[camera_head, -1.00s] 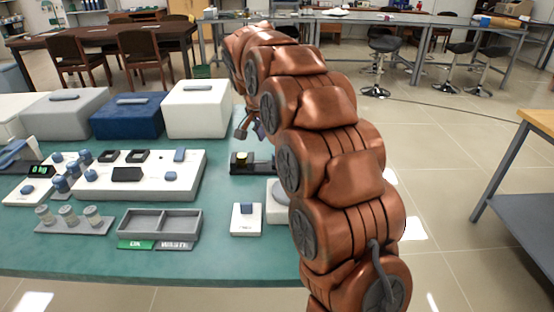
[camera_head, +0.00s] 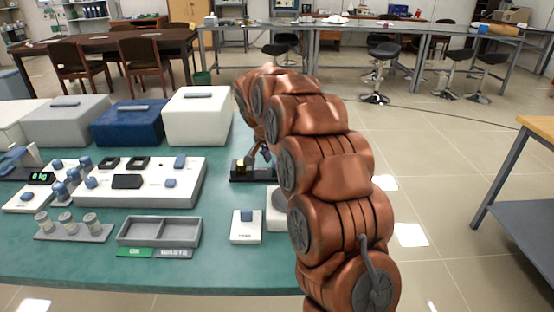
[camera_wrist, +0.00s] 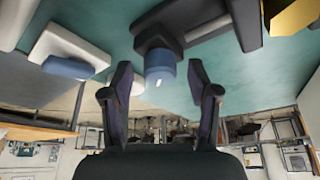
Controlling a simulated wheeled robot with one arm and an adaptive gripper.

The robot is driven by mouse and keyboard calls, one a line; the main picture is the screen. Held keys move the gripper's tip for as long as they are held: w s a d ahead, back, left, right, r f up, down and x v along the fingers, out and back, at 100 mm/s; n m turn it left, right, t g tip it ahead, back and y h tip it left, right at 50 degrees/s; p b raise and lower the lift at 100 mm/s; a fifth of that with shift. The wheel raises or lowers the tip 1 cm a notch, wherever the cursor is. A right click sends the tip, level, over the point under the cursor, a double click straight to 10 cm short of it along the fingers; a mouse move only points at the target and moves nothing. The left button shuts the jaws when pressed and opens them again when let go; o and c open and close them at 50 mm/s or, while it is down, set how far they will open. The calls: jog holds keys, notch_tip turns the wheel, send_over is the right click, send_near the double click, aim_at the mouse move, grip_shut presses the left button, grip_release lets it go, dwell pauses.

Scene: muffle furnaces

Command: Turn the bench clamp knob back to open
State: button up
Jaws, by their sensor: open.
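The bench clamp (camera_head: 252,176) is a low dark device on the green bench, with a yellow piece (camera_head: 240,163) at its left. In the wrist view its dark body (camera_wrist: 205,22) is at the top and the yellow piece (camera_wrist: 293,16) at the top right. The blue clamp knob (camera_wrist: 160,66) has a small white mark and stands out from the dark body. My gripper (camera_wrist: 164,78) is open, with one finger on each side of the knob near the fingertips. I cannot tell whether they touch it. In the head view my gripper (camera_head: 262,156) is partly hidden by my arm.
A white block (camera_head: 246,226) with a blue button and another white unit (camera_head: 276,212) stand nearer. A white control panel (camera_head: 140,182), a grey two-part tray (camera_head: 159,231) and three lidded boxes, including a white one (camera_head: 198,115), are left. Open floor lies right of the bench.

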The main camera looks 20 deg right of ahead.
jog(key=shift+c, duration=0.3)
grip_shut()
